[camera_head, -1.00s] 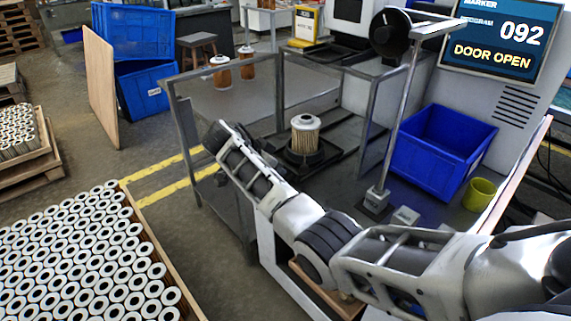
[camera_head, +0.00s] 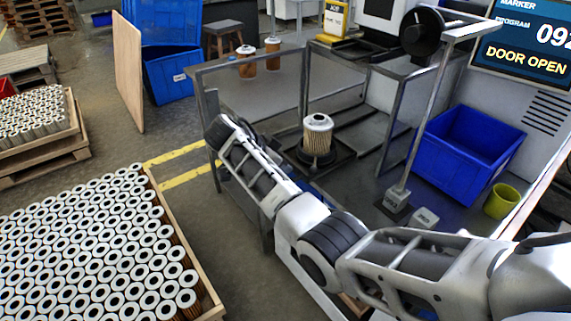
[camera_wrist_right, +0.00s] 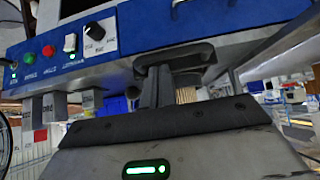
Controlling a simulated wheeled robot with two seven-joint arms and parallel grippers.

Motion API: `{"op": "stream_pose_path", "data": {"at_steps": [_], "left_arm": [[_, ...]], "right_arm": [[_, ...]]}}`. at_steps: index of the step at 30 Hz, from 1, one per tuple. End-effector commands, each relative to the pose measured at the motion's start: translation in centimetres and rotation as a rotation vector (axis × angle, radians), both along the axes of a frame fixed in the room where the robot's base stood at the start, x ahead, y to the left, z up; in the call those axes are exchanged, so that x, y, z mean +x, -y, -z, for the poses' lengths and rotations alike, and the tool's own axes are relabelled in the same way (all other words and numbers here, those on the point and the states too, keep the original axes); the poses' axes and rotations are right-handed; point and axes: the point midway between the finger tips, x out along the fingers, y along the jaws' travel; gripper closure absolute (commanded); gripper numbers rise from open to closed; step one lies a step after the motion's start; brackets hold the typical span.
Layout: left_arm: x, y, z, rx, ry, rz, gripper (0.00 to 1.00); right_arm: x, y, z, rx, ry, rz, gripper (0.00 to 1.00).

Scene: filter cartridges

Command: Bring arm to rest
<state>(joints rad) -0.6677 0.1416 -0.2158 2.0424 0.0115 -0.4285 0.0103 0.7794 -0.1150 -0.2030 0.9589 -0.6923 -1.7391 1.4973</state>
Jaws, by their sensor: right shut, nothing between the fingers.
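My right arm (camera_head: 335,240) comes in from the lower right of the head view and reaches up and left, in front of the metal work stand. Its far end (camera_head: 222,130) is near the stand's left post. In the right wrist view my right gripper (camera_wrist_right: 157,88) is shut with nothing between its fingers, below the blue edge of a control panel. The fingers are hard to make out in the head view. A pale filter cartridge (camera_head: 318,133) stands upright on a dark round base on the stand, apart from the arm. My left gripper is not in view.
A wooden-edged pallet (camera_head: 209,296) of many cartridges fills the lower left. A blue crate (camera_head: 455,160) and a yellow-green cup (camera_head: 501,201) are at right. A control panel (camera_wrist_right: 122,38) with buttons and a knob spans the wrist view's top. Floor shows left of the stand.

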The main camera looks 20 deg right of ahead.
Motion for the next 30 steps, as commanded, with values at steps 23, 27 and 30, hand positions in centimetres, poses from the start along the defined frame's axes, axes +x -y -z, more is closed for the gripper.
{"op": "stream_pose_path", "data": {"at_steps": [23,27,30], "left_arm": [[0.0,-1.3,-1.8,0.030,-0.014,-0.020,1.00],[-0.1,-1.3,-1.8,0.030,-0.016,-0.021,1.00],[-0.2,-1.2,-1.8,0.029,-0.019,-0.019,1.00]], "right_arm": [[-2.3,-4.4,-3.9,0.040,-0.051,-0.036,1.00],[-6.5,-3.4,1.2,0.145,-0.171,-0.212,1.00],[-11.1,-2.8,4.5,0.225,-0.257,-0.404,1.00]]}}
